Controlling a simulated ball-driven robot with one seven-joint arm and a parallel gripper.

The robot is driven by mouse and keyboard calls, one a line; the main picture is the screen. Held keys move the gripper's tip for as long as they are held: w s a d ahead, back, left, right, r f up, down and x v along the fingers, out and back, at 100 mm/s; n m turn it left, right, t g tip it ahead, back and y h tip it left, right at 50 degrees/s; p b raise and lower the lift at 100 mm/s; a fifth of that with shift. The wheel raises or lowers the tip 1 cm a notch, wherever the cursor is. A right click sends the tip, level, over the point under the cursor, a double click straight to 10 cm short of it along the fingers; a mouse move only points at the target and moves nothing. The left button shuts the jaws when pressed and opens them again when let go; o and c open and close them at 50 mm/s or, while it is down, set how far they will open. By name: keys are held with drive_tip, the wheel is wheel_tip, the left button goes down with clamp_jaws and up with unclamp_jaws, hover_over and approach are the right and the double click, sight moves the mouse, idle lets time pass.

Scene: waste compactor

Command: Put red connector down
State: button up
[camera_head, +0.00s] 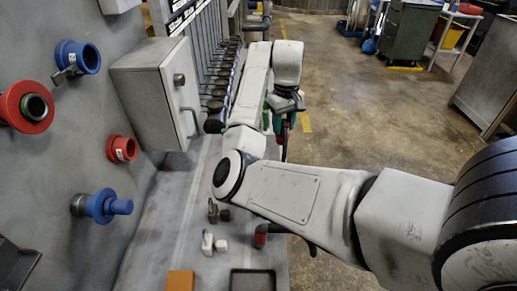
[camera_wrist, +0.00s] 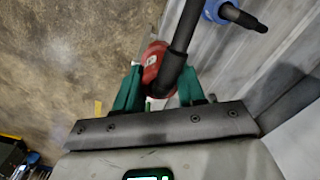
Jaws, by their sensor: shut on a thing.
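The red connector (camera_wrist: 153,62) with a black pipe-like handle (camera_wrist: 180,40) sits between the green fingers of my gripper (camera_wrist: 160,88) in the wrist view. The fingers are shut on it. In the head view my gripper (camera_head: 279,122) hangs above the far part of the grey bench, near its right edge, and only a little red shows at it. My arm hides part of the bench. I cannot tell whether the held connector touches the bench.
Red (camera_head: 121,148) and blue (camera_head: 104,206) fittings stick out of the left wall near a grey box (camera_head: 153,93). Small fittings (camera_head: 212,243) and a dark tray (camera_head: 253,280) are on the near bench. A blue fitting (camera_wrist: 218,10) shows in the wrist view. Open floor (camera_head: 370,120) lies right.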

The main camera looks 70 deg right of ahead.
drive_tip(key=shift+w+a+f+p, duration=0.1)
drive_tip(key=shift+w+f+p, duration=0.1)
drive_tip(key=shift+w, duration=0.4)
drive_tip(key=shift+w+a+f+p, duration=0.1)
drive_tip(key=shift+w+f+p, duration=0.1)
drive_tip(key=shift+w, duration=0.35)
drive_tip(key=shift+w+a+f+p, duration=0.1)
drive_tip(key=shift+w+f+p, duration=0.15)
drive_tip(key=shift+w+f, duration=0.95)
drive_tip(key=shift+w+f+p, duration=0.2)
drive_tip(key=shift+w+f, duration=0.2)
drive_tip(key=shift+f, duration=1.45)
drive_tip(key=shift+w+a+f+p, duration=0.1)
drive_tip(key=shift+w+f+p, duration=0.15)
drive_tip(key=shift+w+f, duration=0.95)
drive_tip(key=shift+s+f, duration=0.35)
drive_tip(key=shift+s, duration=0.1)
drive_tip(key=o, duration=1.1)
drive_tip(key=shift+c, duration=0.2)
wheel_tip(320, 180, up, 12)
drive_tip(key=b, duration=0.1)
drive_tip(key=shift+b, duration=0.35)
